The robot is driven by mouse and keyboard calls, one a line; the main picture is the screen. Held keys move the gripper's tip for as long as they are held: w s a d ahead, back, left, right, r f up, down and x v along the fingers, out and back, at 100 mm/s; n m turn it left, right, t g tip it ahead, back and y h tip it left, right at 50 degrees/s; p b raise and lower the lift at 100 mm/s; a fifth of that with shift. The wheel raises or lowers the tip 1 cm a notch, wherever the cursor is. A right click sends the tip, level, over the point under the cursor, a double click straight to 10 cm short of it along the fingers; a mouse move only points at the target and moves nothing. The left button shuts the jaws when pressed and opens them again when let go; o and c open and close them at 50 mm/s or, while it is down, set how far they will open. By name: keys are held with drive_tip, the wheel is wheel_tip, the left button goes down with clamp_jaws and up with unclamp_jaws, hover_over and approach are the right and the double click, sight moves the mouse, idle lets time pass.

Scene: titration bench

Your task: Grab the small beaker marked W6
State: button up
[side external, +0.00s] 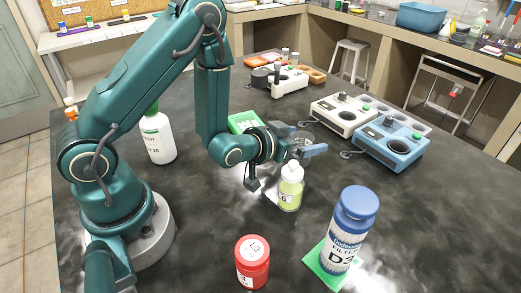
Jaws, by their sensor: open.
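My gripper (306,153) is low over the middle of the dark bench, with its jaws open. A clear, glass-like vessel (301,137) shows just behind the jaws, partly hidden by them; no mark on it is readable, so I cannot tell if it is the W6 beaker. A small bottle (290,190) with a pale cap, yellow-green contents and a white label that seems to show a 6 stands upright just in front of the gripper. I cannot tell whether the gripper touches either one.
A red jar (252,265) and a blue-capped bottle (350,232) on a green mat (314,262) stand in front. A white bottle (157,138) stands left. White (341,115) and blue (389,145) instruments stand at the back right. The right front bench is clear.

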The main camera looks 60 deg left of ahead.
sight(309, 140)
drive_tip(key=shift+w+a+f, duration=0.15)
drive_tip(key=shift+w+f, duration=0.65)
drive_tip(key=shift+f, duration=0.25)
drive_tip(key=shift+w+f, duration=0.25)
drive_tip(key=shift+w, duration=0.3)
drive_tip(key=c, duration=1.4)
drive_tip(key=shift+c, duration=0.2)
